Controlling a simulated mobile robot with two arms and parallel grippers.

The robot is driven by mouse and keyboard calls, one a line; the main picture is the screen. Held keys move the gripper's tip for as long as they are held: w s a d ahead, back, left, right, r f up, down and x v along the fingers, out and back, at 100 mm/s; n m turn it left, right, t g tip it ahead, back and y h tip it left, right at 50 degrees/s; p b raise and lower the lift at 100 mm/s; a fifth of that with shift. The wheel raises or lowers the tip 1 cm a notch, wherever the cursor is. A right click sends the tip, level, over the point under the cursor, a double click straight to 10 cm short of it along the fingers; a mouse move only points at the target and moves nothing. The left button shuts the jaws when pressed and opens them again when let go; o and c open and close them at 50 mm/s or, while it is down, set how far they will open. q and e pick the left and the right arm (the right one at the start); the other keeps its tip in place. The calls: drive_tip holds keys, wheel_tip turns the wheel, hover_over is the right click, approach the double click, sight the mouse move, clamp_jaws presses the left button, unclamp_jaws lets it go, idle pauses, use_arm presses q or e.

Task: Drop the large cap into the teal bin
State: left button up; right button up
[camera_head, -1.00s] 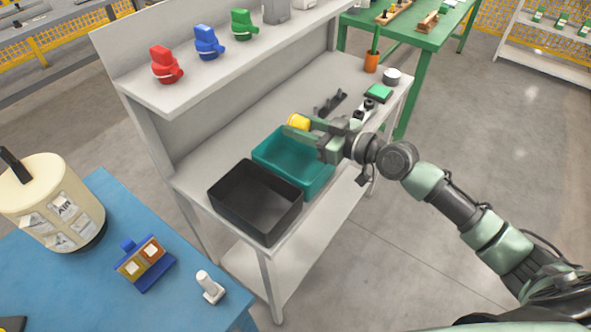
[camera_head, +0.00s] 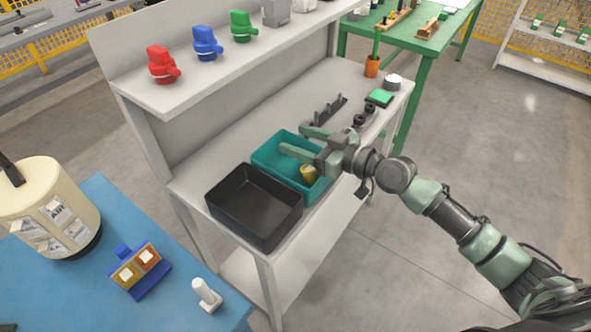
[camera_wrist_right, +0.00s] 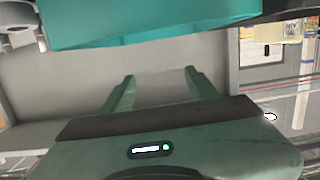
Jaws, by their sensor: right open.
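The large cap (camera_head: 308,173) is yellow and shows inside the teal bin (camera_head: 262,153), near its right end in the head view. I cannot tell whether it rests on the bin floor or is still dropping. My right gripper (camera_head: 292,140) is open and empty above the teal bin, with its two fingers spread apart and reaching left. In the right wrist view the open fingers (camera_wrist_right: 158,76) have nothing between them, and the teal bin's wall (camera_wrist_right: 150,22) crosses the top. The cap does not show there. My left gripper is not in view.
A black bin (camera_head: 253,235) stands beside the teal bin on the grey bench (camera_head: 225,150). Dark fittings (camera_head: 328,108), a green block (camera_head: 380,97) and an orange cup (camera_head: 372,66) stand farther along. A shelf (camera_head: 190,92) with coloured parts overhangs the back.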

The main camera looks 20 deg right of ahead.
drive_tip(key=shift+s+d+f, duration=0.1)
drive_tip(key=shift+s+d, duration=0.15)
drive_tip(key=b+v, duration=0.3)
drive_tip(key=v, duration=0.4)
drive_tip(key=shift+s, duration=0.1)
